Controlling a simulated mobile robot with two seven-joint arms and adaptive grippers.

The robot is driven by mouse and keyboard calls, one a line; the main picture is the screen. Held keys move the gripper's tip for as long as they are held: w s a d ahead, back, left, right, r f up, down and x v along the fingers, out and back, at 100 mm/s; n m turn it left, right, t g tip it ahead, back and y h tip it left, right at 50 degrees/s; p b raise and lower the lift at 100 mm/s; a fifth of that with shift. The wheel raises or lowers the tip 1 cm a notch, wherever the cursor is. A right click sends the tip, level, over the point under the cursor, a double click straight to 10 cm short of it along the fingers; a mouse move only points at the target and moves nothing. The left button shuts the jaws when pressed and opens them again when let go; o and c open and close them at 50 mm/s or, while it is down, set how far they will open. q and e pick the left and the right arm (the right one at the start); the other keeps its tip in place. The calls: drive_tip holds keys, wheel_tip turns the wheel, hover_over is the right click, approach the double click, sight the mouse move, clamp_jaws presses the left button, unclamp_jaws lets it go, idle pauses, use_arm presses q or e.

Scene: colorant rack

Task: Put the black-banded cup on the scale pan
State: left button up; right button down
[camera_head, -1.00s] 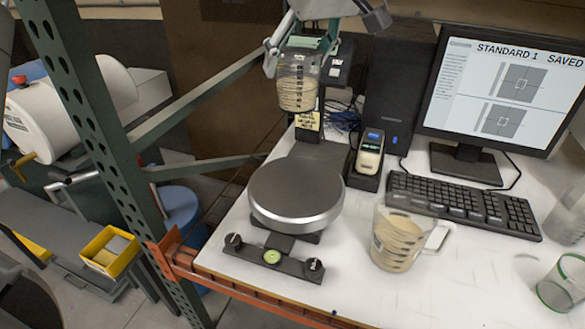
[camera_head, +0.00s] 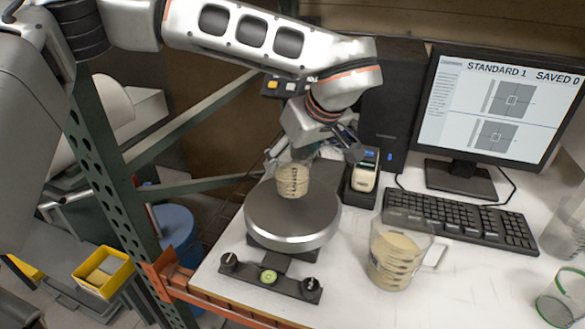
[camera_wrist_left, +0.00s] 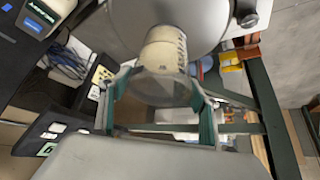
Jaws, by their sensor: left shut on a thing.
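A clear cup (camera_head: 292,181) with dark printed marks and tan contents is in my left gripper (camera_head: 308,150), upright over the back part of the round grey scale pan (camera_head: 292,222). In the head view I cannot tell whether its base touches the pan. In the left wrist view, the cup (camera_wrist_left: 166,50) sits between the two green-padded fingers (camera_wrist_left: 158,90), with the pan (camera_wrist_left: 125,20) beyond its base. A black band is not clear on it; the fingers and wrist partly hide its rim. My right gripper is not in view.
A clear jug (camera_head: 395,255) with tan contents stands right of the scale. A green-rimmed cup (camera_head: 563,290) is at the lower right. A green post (camera_head: 110,170) rises at left.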

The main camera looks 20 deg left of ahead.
use_arm(q)
drive_tip(key=shift+f, duration=1.7)
drive_tip(key=shift+f, duration=0.1)
drive_tip(key=o, duration=1.2)
drive_tip(key=shift+r, duration=0.3)
drive_tip(key=b+v, duration=0.1)
drive_tip(key=v, duration=1)
drive_tip(key=shift+s+r, duration=0.15)
drive_tip(key=shift+r, duration=0.1)
drive_tip(key=shift+d, duration=0.15)
